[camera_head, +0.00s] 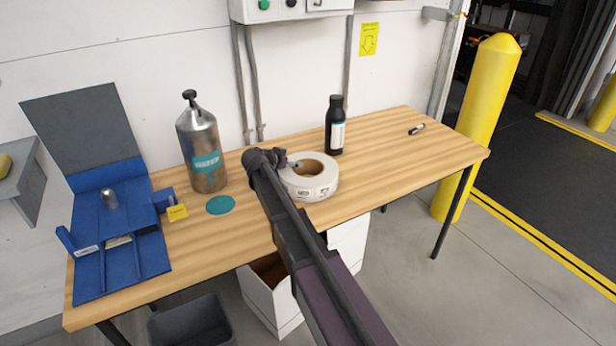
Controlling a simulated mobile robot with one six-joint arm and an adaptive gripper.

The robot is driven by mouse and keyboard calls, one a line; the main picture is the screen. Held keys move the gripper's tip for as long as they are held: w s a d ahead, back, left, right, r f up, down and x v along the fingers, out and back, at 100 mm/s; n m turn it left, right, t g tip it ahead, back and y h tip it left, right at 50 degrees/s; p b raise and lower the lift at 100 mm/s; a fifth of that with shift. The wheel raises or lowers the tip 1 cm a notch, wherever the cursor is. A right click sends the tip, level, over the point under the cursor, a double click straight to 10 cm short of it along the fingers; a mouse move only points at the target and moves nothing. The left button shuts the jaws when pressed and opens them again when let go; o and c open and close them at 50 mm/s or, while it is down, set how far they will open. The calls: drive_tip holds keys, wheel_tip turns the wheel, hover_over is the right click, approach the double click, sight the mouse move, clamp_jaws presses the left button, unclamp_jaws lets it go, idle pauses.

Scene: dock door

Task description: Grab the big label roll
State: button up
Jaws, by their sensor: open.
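The big label roll (322,187) is a white ring with a brown core, lying flat on the wooden table near its middle. My arm reaches in from the bottom of the view, and my gripper (292,163) is at the roll's left edge, near the core opening. The gripper is open. It overlaps the roll's left side in this view, and I cannot tell whether it touches the roll. The arm hides part of the table and the roll's lower left side.
On the wooden table (400,150), a black bottle (335,128) stands close behind the roll. A metal canister (201,150), teal disc (220,205) and blue organizer (120,260) are left. A small marker (417,129) lies right. A yellow bollard (480,120) stands past the right end.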

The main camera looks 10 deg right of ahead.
drive_tip(key=shift+c, duration=0.2)
drive_tip(key=c, duration=1.2)
drive_tip(key=shift+o, duration=0.2)
drive_tip(key=shift+r, duration=0.2)
wheel_tip(320, 180, up, 3)
drive_tip(key=p, duration=0.3)
drive_tip(key=shift+r+p, duration=0.2)
drive_tip(key=shift+p, duration=0.15)
drive_tip(key=s+a, duration=0.1)
drive_tip(key=s, duration=0.4)
drive_tip(key=s+a+r+p, duration=0.1)
drive_tip(key=s+a, duration=0.1)
drive_tip(key=s, duration=0.3)
drive_tip(key=s+a, duration=0.2)
drive_tip(key=s, duration=0.3)
drive_tip(key=shift+s+r, duration=0.1)
drive_tip(key=shift+r, duration=0.05)
